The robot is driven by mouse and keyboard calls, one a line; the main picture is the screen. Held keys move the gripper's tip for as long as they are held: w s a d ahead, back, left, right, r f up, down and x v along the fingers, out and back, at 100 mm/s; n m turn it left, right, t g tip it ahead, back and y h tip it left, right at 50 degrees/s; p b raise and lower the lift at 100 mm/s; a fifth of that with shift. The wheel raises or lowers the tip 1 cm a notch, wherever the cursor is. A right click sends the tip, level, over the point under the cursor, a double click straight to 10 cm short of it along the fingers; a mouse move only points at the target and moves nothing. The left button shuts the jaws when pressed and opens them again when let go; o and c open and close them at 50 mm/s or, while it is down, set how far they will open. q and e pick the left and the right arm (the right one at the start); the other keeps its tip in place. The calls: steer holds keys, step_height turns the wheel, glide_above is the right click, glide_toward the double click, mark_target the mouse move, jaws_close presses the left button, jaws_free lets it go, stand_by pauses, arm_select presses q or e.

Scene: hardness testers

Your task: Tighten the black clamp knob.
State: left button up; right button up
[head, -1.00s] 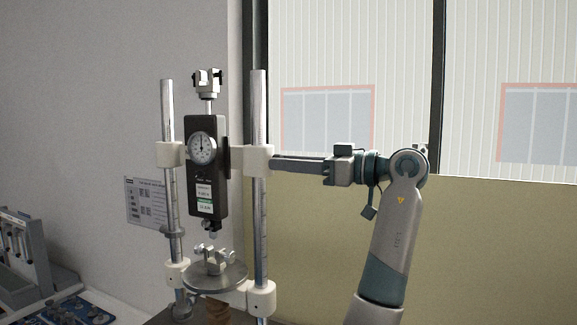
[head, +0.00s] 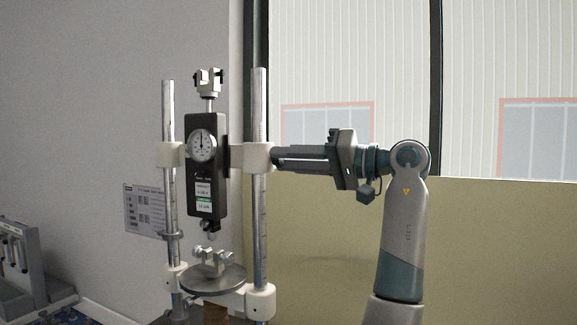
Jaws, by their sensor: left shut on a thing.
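The tester (head: 207,165) has a dark gauge body with a round dial, held between two metal posts by white clamp blocks. My left gripper (head: 279,157) reaches in from the right. Its fingers lie level, with their tips at the right side of the upper right white clamp block (head: 257,157). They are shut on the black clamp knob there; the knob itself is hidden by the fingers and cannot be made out. My right gripper is not in view.
The right post (head: 259,100) stands just left of the fingertips. A round platform (head: 213,282) sits low between the posts. A printed sheet (head: 147,209) is on the wall behind, and a grey rack (head: 25,260) stands at lower left.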

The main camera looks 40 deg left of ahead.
arm_select(q)
steer(key=shift+r+m+p, duration=0.1)
steer(key=shift+m+p, duration=1.95)
steer(key=shift+m, duration=9.55)
steer(key=o, duration=1.1)
steer(key=shift+w, duration=0.1)
